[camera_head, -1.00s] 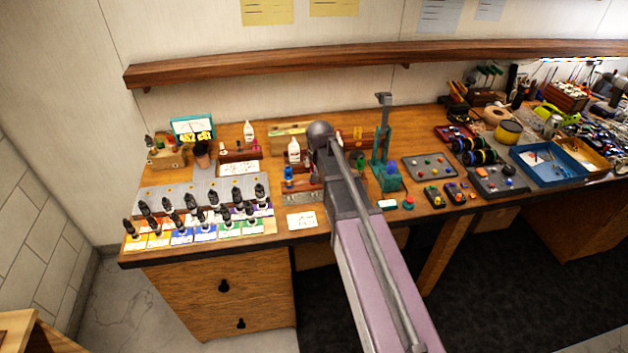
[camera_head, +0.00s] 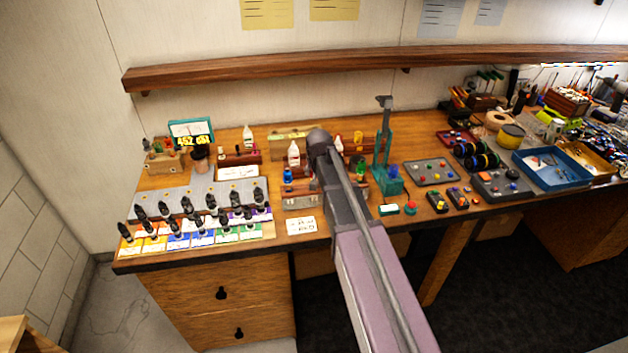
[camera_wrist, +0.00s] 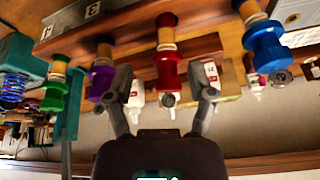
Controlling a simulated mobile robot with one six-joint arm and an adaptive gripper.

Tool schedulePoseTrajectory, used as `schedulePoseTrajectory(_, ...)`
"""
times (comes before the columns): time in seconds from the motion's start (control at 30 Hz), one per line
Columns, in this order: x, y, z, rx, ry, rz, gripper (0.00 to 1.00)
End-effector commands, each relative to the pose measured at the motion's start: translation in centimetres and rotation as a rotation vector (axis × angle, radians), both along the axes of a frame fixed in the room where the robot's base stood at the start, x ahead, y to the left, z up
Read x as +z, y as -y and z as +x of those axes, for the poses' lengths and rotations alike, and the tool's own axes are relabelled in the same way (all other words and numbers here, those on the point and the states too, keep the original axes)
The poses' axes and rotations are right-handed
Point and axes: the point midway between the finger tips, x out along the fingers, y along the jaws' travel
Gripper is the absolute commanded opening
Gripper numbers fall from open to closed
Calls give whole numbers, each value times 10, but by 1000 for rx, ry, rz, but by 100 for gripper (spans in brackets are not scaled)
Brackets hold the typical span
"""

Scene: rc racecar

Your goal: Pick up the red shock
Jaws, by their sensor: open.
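The red shock (camera_wrist: 168,68) is in the middle of the wrist view, a red body with a tan upper part, set at a wooden rack. My gripper (camera_wrist: 165,92) is open, one finger on each side of the red shock's lower part in the picture. I cannot tell whether a finger touches it. In the head view my own arm hides the gripper and the red shock.
In the wrist view a purple shock (camera_wrist: 102,75) stands close to the left finger, with a green shock (camera_wrist: 56,90) farther left. A blue shock (camera_wrist: 265,45) is to the right. White bottles (camera_wrist: 213,75) are behind. A teal press (camera_head: 386,165) stands right of my arm.

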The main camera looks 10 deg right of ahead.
Motion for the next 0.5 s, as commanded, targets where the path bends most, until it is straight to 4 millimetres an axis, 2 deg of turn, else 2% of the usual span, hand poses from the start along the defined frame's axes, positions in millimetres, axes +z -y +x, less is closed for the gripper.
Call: schedulePoseTrajectory(0.5, -33, -5, 20, 0, 0, 0, 70)
